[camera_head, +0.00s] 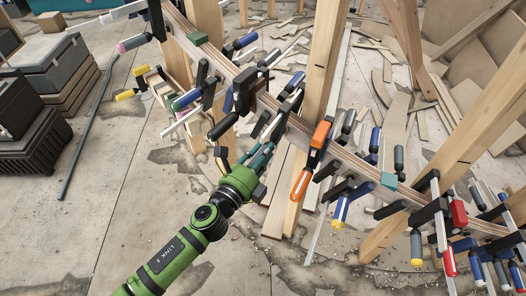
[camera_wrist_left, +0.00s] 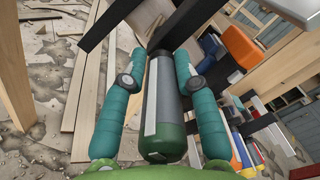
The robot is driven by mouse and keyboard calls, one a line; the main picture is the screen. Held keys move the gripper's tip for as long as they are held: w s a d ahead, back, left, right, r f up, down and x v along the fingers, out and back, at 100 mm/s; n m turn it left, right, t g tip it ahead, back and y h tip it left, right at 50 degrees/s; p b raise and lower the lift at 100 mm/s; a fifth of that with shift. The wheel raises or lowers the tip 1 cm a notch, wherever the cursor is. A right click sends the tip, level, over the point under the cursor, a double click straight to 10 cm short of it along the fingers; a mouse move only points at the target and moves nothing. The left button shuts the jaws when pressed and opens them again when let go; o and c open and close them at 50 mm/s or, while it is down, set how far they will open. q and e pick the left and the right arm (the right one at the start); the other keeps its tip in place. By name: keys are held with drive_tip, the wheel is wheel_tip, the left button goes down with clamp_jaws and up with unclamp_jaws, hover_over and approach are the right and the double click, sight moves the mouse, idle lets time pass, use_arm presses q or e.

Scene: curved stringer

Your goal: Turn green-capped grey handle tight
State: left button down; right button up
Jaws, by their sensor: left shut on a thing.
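The grey handle (camera_wrist_left: 162,95) with a dark green cap (camera_wrist_left: 161,141) stands in the middle of the left wrist view, its cap end toward my palm. My left gripper (camera_wrist_left: 160,68) has its two teal fingers on either side of it, shut on the handle. In the head view my left gripper (camera_head: 262,160) reaches up from the lower left to a clamp on the curved stringer (camera_head: 352,160). There the handle is mostly hidden by the fingers. My right gripper is not in view.
Several clamps crowd the stringer on both sides, including one with an orange handle (camera_head: 300,185) just right of my gripper. Wooden posts (camera_head: 322,65) stand behind. Black cases (camera_head: 28,125) sit at the left. The floor (camera_head: 110,200) at lower left is fairly clear.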

use_arm(q)
drive_tip(key=m, duration=0.2)
drive_tip(key=r+m+p, duration=0.1)
drive_tip(key=m, duration=0.2)
drive_tip(key=shift+w+a+m, duration=0.1)
drive_tip(key=shift+w+m, duration=0.1)
drive_tip(key=shift+m, duration=0.1)
drive_tip(key=m+p, duration=0.1)
drive_tip(key=m, duration=0.4)
drive_tip(key=shift+m, duration=0.6)
drive_tip(key=shift+s, duration=0.1)
drive_tip(key=c, duration=1)
unclamp_jaws()
drive_tip(key=shift+s+d+f, duration=0.1)
drive_tip(key=shift+d, duration=0.1)
